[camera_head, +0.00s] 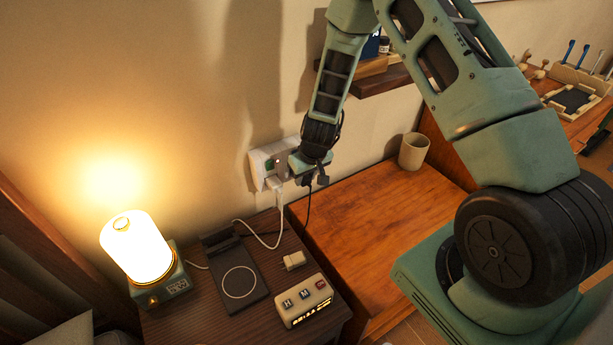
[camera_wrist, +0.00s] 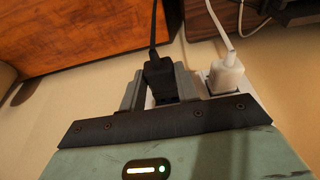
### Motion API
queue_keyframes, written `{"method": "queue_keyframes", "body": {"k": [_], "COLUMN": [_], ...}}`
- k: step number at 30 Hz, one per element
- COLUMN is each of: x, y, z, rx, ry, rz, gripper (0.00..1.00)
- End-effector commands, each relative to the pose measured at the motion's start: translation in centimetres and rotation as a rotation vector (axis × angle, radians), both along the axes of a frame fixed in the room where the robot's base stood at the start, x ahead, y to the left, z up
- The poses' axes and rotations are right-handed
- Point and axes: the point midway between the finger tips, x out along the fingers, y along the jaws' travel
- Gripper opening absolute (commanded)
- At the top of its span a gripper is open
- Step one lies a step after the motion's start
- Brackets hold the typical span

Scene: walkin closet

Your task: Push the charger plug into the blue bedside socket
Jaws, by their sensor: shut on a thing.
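My gripper (camera_head: 308,166) is at the wall, over the right part of a white socket plate (camera_head: 257,173). No blue socket shows; my gripper covers that side. In the wrist view a black plug (camera_wrist: 159,80) with a black cable sits between my gripper's two grey fingers (camera_wrist: 160,88), which are shut on it. Whether its prongs are in a socket is hidden. A white plug (camera_wrist: 226,74) sits right beside it at the plate, and also shows in the head view (camera_head: 275,184).
Below stands a dark nightstand (camera_head: 215,325) with a lit lamp (camera_head: 138,248), a charging stand (camera_head: 238,280), a small beige block (camera_head: 294,261) and a clock (camera_head: 304,301). A wooden surface (camera_head: 370,205) with a cup (camera_head: 413,151) lies right. A shelf (camera_head: 385,80) hangs above.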

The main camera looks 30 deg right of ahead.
Motion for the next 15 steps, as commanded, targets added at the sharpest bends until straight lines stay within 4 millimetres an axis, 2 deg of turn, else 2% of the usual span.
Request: {"method": "queue_keyframes", "body": {"k": [15], "x": [0.75], "y": [-0.02], "z": [0.04], "rx": [0.0], "ry": [0.0], "rz": [0.001], "gripper": [0.0]}}
